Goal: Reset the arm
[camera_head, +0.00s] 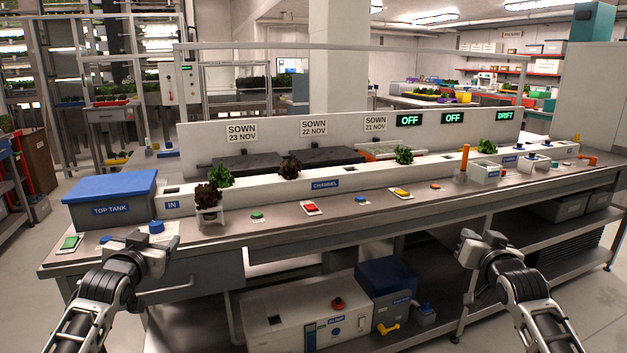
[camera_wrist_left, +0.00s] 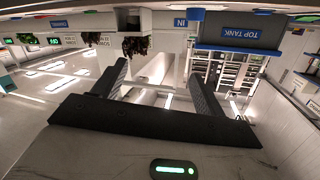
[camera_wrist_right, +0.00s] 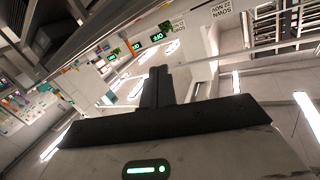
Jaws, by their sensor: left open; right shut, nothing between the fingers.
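My left gripper (camera_head: 150,238) is in front of the bench's left end, near the blue-lidded top tank. In the left wrist view its two fingers (camera_wrist_left: 160,80) stand apart with nothing between them. My right gripper (camera_head: 480,240) is in front of the bench's front edge, right of the middle. In the right wrist view its fingers (camera_wrist_right: 158,85) are together and hold nothing. Both arms reach up from the lower corners of the head view, and neither gripper touches anything that I can see.
The long bench (camera_head: 275,228) spans the view. It carries the top tank (camera_head: 110,210), a white channel (camera_head: 345,181) with lettuces, a dark lettuce in a white holder (camera_head: 209,214), and coloured buttons. A white box (camera_head: 300,320) and a blue-lidded bin (camera_head: 385,275) stand underneath.

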